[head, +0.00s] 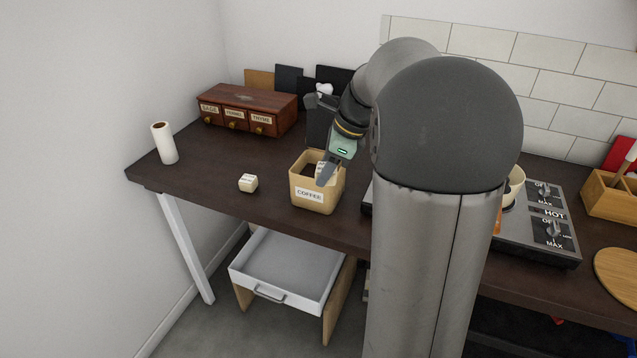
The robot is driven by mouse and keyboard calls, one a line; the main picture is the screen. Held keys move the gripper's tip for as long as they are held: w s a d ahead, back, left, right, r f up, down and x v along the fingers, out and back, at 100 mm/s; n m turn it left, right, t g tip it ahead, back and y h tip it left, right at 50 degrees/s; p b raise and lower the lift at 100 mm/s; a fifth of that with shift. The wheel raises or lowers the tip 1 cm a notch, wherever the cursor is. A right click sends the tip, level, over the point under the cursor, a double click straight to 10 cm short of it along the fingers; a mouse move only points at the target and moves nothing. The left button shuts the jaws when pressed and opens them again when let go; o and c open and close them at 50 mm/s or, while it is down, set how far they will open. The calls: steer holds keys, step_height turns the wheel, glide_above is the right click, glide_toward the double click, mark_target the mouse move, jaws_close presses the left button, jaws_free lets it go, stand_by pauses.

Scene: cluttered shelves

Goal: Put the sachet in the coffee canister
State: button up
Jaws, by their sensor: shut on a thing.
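The coffee canister (316,198) is an open, square, tan box with a COFFEE label, standing near the front edge of the dark table. My gripper (325,172) points down at the canister's opening, with its fingertips at or just inside the rim. It is shut on a small pale sachet (320,169), which is partly hidden by the finger. I cannot tell how deep the sachet sits in the opening.
A wooden spice drawer box (248,110) stands at the back left, and a paper roll (164,143) at the left edge. A stove (545,225) is to the right, partly behind my arm. An open white drawer (290,270) is below the table. The table's left middle is mostly clear.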

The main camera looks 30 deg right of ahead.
steer(key=r+m, duration=0.1)
steer(key=s+d+r+m, duration=0.1)
steer(key=shift+d+r+m+t+h, duration=0.15)
steer(key=shift+r+m+t+h, duration=0.15)
steer(key=shift+r+t, duration=0.1)
steer(key=shift+w+d+r+m, duration=0.1)
steer(key=shift+w+d+m, duration=0.05)
steer(key=shift+m, duration=0.15)
steer(key=w+f, duration=0.2)
steer(key=w, duration=0.2)
steer(key=w+d+f+p, duration=0.1)
steer(key=w+f, duration=0.2)
steer(key=w, duration=0.1)
steer(key=w+d+f, duration=0.1)
steer(key=w+f, duration=0.2)
steer(key=w, duration=0.1)
steer(key=shift+w+d+f+p, duration=0.1)
steer(key=shift+d+f+p, duration=0.1)
steer(key=shift+p, duration=0.2)
steer(key=shift+w+f, duration=0.55)
steer(key=shift+f, duration=1.65)
steer(key=o, duration=0.9)
steer(key=shift+f, duration=0.15)
steer(key=shift+o, duration=0.2)
